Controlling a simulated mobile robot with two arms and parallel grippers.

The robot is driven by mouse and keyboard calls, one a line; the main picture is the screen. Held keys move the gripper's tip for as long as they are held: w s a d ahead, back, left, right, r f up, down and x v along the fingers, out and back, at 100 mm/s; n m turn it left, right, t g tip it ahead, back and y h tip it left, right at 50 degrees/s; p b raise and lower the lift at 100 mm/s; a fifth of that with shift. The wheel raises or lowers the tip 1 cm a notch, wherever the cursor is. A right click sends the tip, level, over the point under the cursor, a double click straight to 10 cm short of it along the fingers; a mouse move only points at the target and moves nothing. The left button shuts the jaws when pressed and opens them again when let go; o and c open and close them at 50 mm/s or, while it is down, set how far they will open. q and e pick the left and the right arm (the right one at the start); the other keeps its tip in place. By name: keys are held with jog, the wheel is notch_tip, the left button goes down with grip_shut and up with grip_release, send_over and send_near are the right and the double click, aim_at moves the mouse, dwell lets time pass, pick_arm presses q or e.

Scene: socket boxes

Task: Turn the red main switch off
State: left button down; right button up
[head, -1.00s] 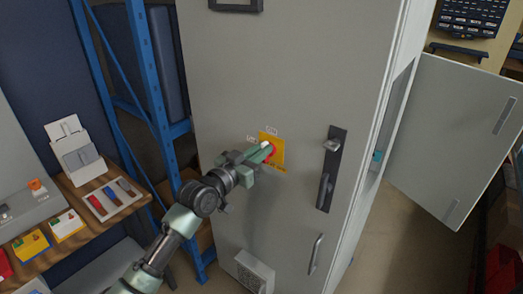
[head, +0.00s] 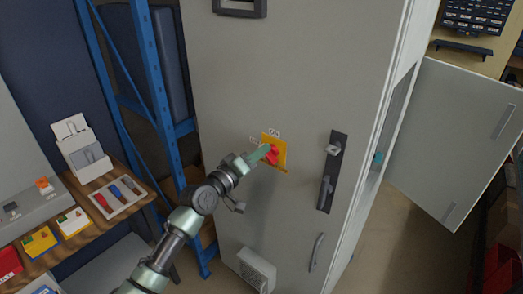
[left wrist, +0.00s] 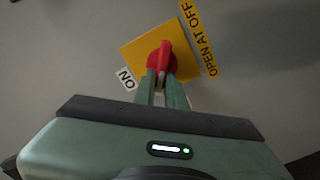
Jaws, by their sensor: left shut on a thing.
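The red main switch (head: 272,155) sits on a yellow plate (head: 267,139) on the grey cabinet door. My left gripper (head: 268,151) is shut on its handle. In the left wrist view, the fingers (left wrist: 163,84) are closed around the lower part of the red handle (left wrist: 166,53), which runs roughly up and down there. In the head view ON is above the switch. A small label left of it is partly hidden by the gripper. My right gripper is not seen.
A dark door handle (head: 327,190) is right of the switch, with a metal pull (head: 317,252) below. A vent box (head: 256,270) sits low on the door. A blue rack (head: 153,90) and a wooden shelf (head: 125,212) with tools stand left.

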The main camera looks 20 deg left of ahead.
pick_arm(q)
jog(key=shift+a+f+n+p, duration=0.15)
jog(key=shift+n+p, duration=0.1)
jog(key=shift+n, duration=0.95)
jog(key=shift+f+n+p, duration=0.2)
jog(key=shift+n+p, duration=0.1)
jog(key=shift+n, duration=0.9)
jog(key=shift+a+f+n+p, duration=0.15)
jog(key=shift+n+p, duration=0.1)
jog(key=shift+n, duration=0.95)
jog(key=shift+d, duration=0.1)
jog(key=c, duration=1.5)
grip_release()
jog(key=shift+o, duration=0.2)
jog(key=b+v, duration=0.1)
jog(key=v, duration=0.6)
jog(key=shift+s+b, duration=0.3)
jog(key=shift+b, duration=0.05)
